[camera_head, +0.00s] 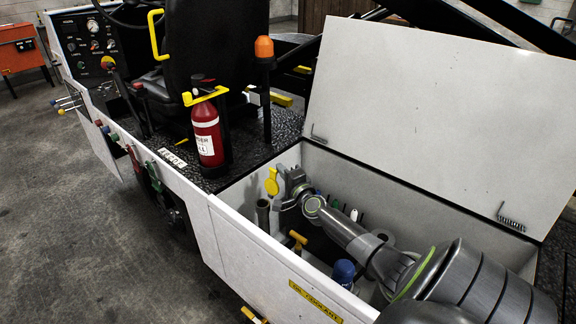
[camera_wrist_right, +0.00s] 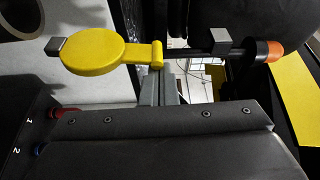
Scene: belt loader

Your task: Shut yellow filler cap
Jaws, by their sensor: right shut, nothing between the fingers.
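The yellow filler cap (camera_head: 271,182) stands raised above a dark filler neck (camera_head: 263,212) inside the open white compartment. In the right wrist view the cap (camera_wrist_right: 95,54) is a flat yellow disc with a hinge arm, and a grey tab shows at its far edge. My right gripper (camera_head: 284,190) reaches into the compartment just right of the cap. Its fingers (camera_wrist_right: 154,88) are together and empty, close to the cap's hinge end; I cannot tell whether they touch it. My left gripper is not in view.
The white compartment lid (camera_head: 440,110) stands open behind my arm. A red extinguisher (camera_head: 207,135) and an orange beacon (camera_head: 264,48) stand on the deck to the left.

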